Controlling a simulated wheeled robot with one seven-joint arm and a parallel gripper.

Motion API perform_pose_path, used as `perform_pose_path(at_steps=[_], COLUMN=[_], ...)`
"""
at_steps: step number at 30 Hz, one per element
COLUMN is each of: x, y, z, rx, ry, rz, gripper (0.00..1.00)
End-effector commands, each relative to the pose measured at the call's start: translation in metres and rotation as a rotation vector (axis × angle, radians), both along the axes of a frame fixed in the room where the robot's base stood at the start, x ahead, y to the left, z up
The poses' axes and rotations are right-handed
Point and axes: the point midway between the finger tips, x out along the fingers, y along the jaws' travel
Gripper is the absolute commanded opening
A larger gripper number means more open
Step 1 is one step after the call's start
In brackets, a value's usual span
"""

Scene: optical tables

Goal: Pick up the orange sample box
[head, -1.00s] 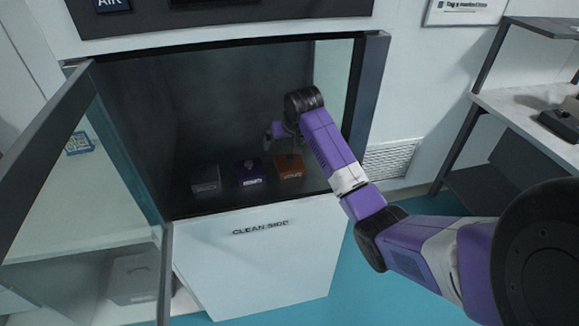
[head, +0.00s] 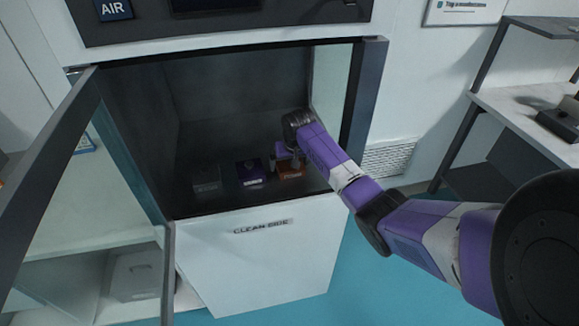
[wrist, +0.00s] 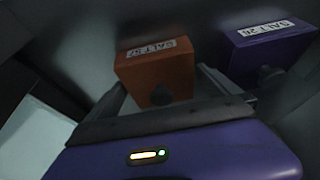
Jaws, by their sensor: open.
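The orange sample box (head: 290,171) sits at the right end of a row of boxes on the chamber floor. In the wrist view the orange box (wrist: 158,72) has a white label and a dark round knob, and it lies ahead between my two fingers. My gripper (head: 284,160) is open at the orange box, partly covering it in the head view. In the wrist view my gripper (wrist: 170,98) has one finger on each side of the box's near part. I cannot tell whether the fingers touch it.
A purple box (head: 250,172) stands close left of the orange one, and a dark grey box (head: 207,181) stands farther left. In the wrist view the purple box (wrist: 268,52) is close to one finger. The glass door (head: 85,190) stands open at left.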

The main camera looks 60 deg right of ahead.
Motion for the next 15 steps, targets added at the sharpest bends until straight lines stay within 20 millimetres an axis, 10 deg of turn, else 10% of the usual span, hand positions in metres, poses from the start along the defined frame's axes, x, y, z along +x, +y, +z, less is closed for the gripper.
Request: perform_pose_path(at_steps=[7, 15], x=[0.0005, 0.0005], y=[-0.0001, -0.0002], z=[-0.0009, -0.0007], rx=[-0.001, 0.0], ry=[-0.001, -0.001], rz=[0.0, 0.0], gripper=[0.98, 0.45])
